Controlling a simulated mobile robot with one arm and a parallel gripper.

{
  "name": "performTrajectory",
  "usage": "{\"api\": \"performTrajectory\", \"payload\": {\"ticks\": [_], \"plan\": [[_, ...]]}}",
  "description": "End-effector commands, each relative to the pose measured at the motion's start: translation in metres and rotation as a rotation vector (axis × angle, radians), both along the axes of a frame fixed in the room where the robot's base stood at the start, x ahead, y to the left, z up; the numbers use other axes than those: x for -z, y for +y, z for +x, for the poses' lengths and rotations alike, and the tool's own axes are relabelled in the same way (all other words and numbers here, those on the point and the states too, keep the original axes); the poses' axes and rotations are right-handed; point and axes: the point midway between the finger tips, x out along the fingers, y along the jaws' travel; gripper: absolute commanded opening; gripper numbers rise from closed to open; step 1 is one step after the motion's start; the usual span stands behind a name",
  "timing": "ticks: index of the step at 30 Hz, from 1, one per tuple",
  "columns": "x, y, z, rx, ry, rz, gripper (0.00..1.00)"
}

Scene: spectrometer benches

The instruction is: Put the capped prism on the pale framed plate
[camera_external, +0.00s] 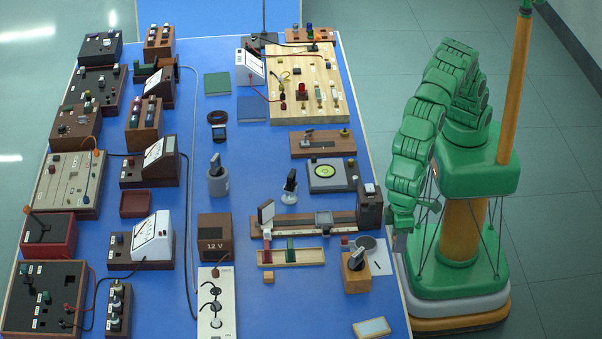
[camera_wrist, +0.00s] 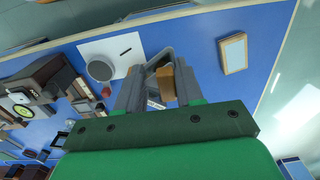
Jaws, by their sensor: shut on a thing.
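My gripper (camera_external: 400,228) hangs over the right edge of the blue bench in the external view; what it holds is not clear there. In the wrist view my gripper (camera_wrist: 158,66) is closed on what looks like the capped prism (camera_wrist: 161,58), a small grey wedge-shaped piece at the fingertips. The fingers hide most of it. The pale framed plate (camera_external: 371,327) lies flat near the bench's front right corner, bare on top. In the wrist view the plate (camera_wrist: 233,55) lies to the right of the fingers, apart from them.
A wooden block (camera_external: 356,280) with a dark tilted piece on top stands left of my gripper. A grey disc (camera_external: 366,243) lies on white paper (camera_external: 381,262) behind it. A long wooden bench rail (camera_external: 300,225) and a 12 V box (camera_external: 215,237) stand farther left. Blue surface around the plate is clear.

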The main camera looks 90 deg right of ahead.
Motion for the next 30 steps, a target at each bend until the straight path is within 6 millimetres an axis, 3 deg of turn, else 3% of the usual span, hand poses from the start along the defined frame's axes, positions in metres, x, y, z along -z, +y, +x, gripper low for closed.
{"api": "performTrajectory", "payload": {"ticks": [3, 8, 30], "plan": [[-0.002, 0.011, -0.015, -0.003, 0.0, -0.001, 0.04], [0.0, 0.019, -0.02, -0.002, 0.002, -0.002, 0.04], [0.028, 0.073, 0.014, -0.002, 0.002, 0.001, 0.04]]}}
